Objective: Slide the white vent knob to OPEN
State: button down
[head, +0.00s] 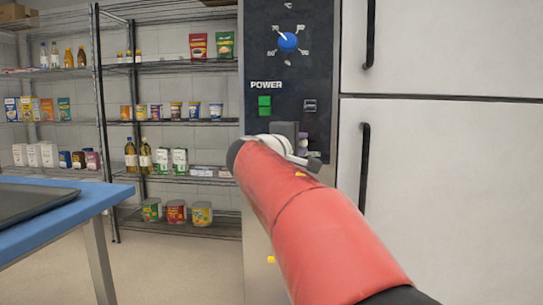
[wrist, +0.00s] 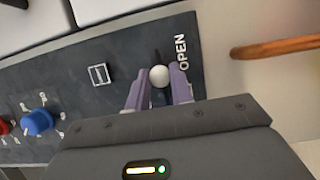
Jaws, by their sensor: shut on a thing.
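The white vent knob (wrist: 159,76) is a small round knob on the dark control panel in the wrist view. It sits between the two purple fingers of my gripper (wrist: 160,88), which are shut on it. The printed word OPEN (wrist: 181,52) is on the panel close beside the knob. A short dark slot shows just past the knob. In the head view my red arm reaches to the lower part of the panel, and my gripper (head: 303,143) is mostly hidden behind the wrist. The knob is hard to make out there.
The panel carries a blue dial (head: 288,42), a green power switch (head: 264,105) and a small dark switch (head: 310,105). White doors with black handles (head: 364,168) stand at the right. A blue table (head: 75,215) and stocked wire shelves (head: 180,68) are at the left.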

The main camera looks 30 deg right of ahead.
jog(key=shift+s+d, duration=0.35)
jog(key=shift+d, duration=0.2)
jog(key=shift+s+d, duration=0.35)
jog(key=shift+d, duration=0.2)
jog(key=c, duration=1.2)
grip_release()
jog(key=shift+s, duration=0.1)
jog(key=b+v, duration=0.1)
jog(key=v, duration=0.6)
jog(key=shift+s+a, duration=0.15)
jog(key=shift+a, duration=0.2)
